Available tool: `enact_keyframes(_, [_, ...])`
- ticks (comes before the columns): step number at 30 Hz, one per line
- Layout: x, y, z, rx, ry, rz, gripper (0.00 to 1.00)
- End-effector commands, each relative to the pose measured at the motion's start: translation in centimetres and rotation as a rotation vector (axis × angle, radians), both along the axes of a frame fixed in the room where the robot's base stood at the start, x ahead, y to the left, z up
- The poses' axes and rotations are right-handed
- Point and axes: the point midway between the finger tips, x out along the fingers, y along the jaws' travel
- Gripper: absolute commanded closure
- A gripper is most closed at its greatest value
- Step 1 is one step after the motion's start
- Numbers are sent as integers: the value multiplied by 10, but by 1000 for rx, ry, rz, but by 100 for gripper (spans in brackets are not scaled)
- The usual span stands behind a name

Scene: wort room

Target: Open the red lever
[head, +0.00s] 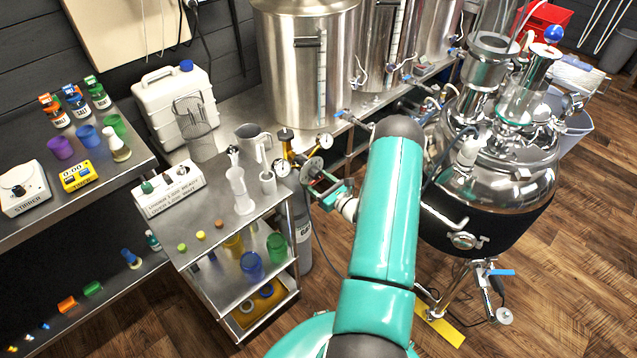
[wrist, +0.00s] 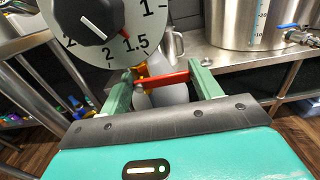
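The red lever (wrist: 165,79) shows in the wrist view as a short red bar beside a brass fitting (wrist: 141,71). It lies crosswise between the two green fingers of my gripper (wrist: 160,86). The fingers are wide apart; I cannot tell whether either touches the lever. In the head view my gripper (head: 322,190) is at the regulator on top of a grey gas cylinder (head: 305,240), where the lever is too small and crowded to make out clearly.
A round gauge (wrist: 95,20) fills the wrist view's upper left, close to my gripper. In the head view a steel trolley (head: 215,285) with labware stands left, a steel kettle (head: 295,65) behind, and a glass-topped reactor vessel (head: 490,190) right.

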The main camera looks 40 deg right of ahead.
Motion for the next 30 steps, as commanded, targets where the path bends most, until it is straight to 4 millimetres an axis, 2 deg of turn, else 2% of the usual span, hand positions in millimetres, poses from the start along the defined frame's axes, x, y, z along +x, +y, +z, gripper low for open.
enact_keyframes(14, [-1,-1,-2,67,0,-3,59])
enact_keyframes(20, [-1,-2,-5,190,2,-3,59])
enact_keyframes(30, [-1,-1,-14,499,11,-3,59])
